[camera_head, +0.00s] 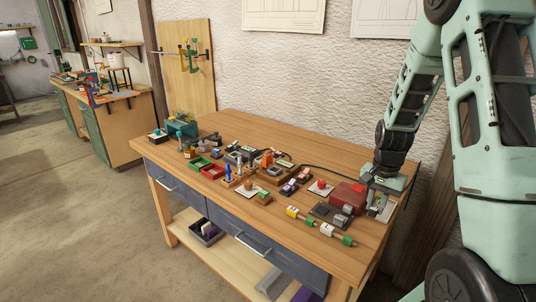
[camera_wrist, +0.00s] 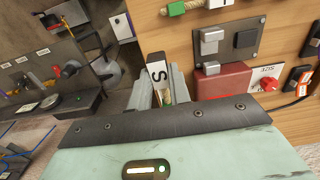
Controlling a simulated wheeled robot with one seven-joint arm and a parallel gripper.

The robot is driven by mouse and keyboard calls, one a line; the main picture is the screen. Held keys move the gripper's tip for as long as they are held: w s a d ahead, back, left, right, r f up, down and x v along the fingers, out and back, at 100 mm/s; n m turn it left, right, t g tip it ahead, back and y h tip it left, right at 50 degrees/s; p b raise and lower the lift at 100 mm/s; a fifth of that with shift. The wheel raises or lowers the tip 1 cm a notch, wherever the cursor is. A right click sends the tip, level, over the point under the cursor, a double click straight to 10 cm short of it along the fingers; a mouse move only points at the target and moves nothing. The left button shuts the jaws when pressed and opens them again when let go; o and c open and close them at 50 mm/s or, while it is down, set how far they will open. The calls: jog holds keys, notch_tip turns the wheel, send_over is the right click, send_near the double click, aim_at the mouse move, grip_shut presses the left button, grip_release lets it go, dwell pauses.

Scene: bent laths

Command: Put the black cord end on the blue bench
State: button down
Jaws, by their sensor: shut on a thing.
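My gripper (camera_head: 380,205) is at the right end of the bench, beside a dark red box (camera_head: 347,196). In the wrist view my gripper (camera_wrist: 160,95) is shut on a white piece (camera_wrist: 157,70) with a black letter S and a black end; I cannot tell whether this is the cord end. A black cord (camera_head: 325,169) runs along the bench towards my arm, and it also shows beside the red box in the wrist view (camera_wrist: 287,106). Its ends are not clearly visible. The bench (camera_head: 250,128) has a wooden top and blue-grey drawers (camera_head: 262,247).
A dark plate with grey blocks (camera_head: 330,213) and coloured rods (camera_head: 300,215) lie near the front edge. A white card with a red knob (camera_head: 320,187) is left of the red box. Small trays and tools crowd the middle and left. The back strip of the top is clear.

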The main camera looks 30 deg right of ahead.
aim_at(366, 238)
jog(key=shift+w, duration=0.15)
notch_tip(366, 238, down, 10)
jog(key=shift+p, duration=0.9)
jog(key=shift+f, duration=0.15)
jog(key=c, duration=1.3)
grip_release()
